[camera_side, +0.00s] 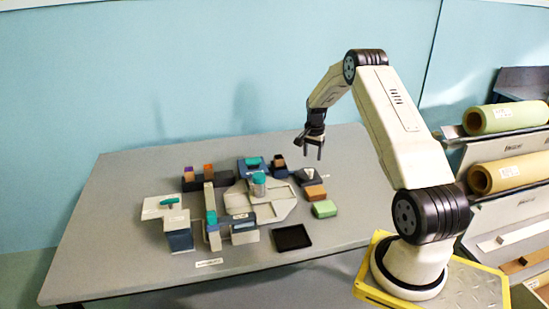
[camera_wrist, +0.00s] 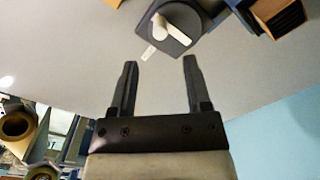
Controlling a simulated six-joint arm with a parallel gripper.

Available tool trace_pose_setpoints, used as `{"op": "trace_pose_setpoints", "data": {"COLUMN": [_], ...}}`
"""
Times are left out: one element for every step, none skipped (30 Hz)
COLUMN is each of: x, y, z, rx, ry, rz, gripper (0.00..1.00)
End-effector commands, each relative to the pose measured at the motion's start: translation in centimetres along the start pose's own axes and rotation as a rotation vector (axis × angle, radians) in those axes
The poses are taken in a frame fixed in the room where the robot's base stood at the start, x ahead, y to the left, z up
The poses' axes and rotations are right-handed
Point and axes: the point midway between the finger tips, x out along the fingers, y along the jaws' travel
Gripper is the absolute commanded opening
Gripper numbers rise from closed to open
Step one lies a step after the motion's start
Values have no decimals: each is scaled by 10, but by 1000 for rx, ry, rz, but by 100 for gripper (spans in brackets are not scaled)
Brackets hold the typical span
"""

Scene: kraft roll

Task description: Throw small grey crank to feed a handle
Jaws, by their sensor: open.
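The small grey crank (camera_wrist: 172,33) shows at the top of the wrist view as a pale lever on a dark grey base (camera_wrist: 186,18). In the side view the crank (camera_side: 308,173) is tiny, on a dark block at the right rear of the table group. My gripper (camera_side: 313,153) is above the table, over the area near the crank, its fingers pointing down. In the wrist view my gripper (camera_wrist: 160,63) has its two fingers apart with nothing between them. The crank lies beyond the fingertips and is not touched. Its fine shape is hard to tell in the side view.
An orange-brown block (camera_side: 315,193) and a green block (camera_side: 324,209) lie in front of the crank. A machine with teal parts (camera_side: 262,212) fills the middle. A black tray (camera_side: 292,238) lies at the front. A dark holder with a tan block (camera_wrist: 277,13) is near the crank.

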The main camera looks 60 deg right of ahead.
Motion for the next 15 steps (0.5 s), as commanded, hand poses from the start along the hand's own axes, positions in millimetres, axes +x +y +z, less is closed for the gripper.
{"op": "trace_pose_setpoints", "data": {"x": [2,4,6,8,11,14,17,20,25,28,32,37,41,45,50], "y": [0,0,0,0,0,0,0,0,0,0,0,0,0,0,0], "z": [0,0,1,1,1,1,1,1,1,1,1,1,1,1,1], "rx": [-1,-1,-2,-2,-2,-2,-2,-2,-2,-2,-2,-2,-2,-2,-2], "ry": [-1,-1,-1,-2,-2,-2,-1,-1,-1,-1,-1,-1,-1,-1,-1], "rz": [1,1,1,2,2,2,2,1,2,2,2,2,2,2,2], "gripper": [62,62,62,62,62,62,62,62,62,62,62,62,62,62,62]}}
